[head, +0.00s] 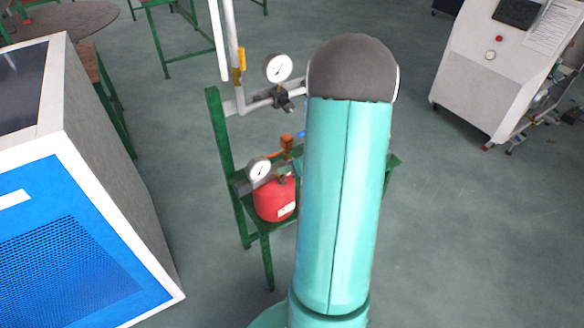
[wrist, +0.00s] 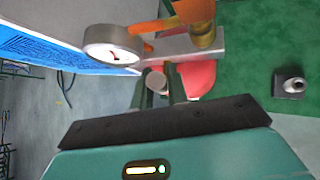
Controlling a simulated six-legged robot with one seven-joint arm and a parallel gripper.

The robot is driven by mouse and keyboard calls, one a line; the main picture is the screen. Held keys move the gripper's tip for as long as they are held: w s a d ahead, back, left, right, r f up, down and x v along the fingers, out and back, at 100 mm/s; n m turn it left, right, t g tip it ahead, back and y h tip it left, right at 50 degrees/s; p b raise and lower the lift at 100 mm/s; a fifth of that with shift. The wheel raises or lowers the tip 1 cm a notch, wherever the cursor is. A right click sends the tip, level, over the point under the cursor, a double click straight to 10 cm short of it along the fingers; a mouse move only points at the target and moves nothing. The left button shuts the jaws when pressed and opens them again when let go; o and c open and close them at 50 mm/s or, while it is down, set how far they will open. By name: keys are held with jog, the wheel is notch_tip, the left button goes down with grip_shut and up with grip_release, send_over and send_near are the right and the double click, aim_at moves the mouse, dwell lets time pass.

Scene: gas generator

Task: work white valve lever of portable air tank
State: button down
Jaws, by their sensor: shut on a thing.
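The portable air tank is a small red tank (head: 275,198) on a green metal stand in the head view; part of it also shows in the wrist view (wrist: 200,76). A round gauge (head: 259,169) sits on top of it, large in the wrist view (wrist: 113,46). My gripper (wrist: 160,88) is at the tank's top fittings, its two dark fingers closed around a pale, round-ended piece (wrist: 155,81), which appears to be the white valve lever. The rest of the lever is hidden. In the head view my teal arm covers most of the gripper.
An orange-handled fitting (head: 287,141) is beside the gauge. A second gauge (head: 278,68) and pipe stand above on the green stand (head: 224,140). A blue-fronted cabinet (head: 75,240) is at left, a white machine (head: 485,70) at upper right.

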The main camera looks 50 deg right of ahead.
jog(key=shift+w+a+r+n+g+h, duration=0.15)
jog(key=shift+a+n+h, duration=0.15)
jog(key=shift+a+h, duration=0.3)
jog(key=shift+w+a+f+n+g+h, duration=0.15)
jog(key=shift+a+n+h, duration=0.2)
jog(key=shift+h, duration=0.35)
jog(key=shift+r, duration=0.1)
jog(key=c, duration=1.4)
grip_release()
jog(key=shift+o, duration=0.2)
jog(key=shift+s, duration=0.1)
jog(key=v, duration=1.3)
jog(key=shift+s+r, duration=0.25)
jog(key=shift+r, duration=0.05)
jog(key=shift+a, duration=0.1)
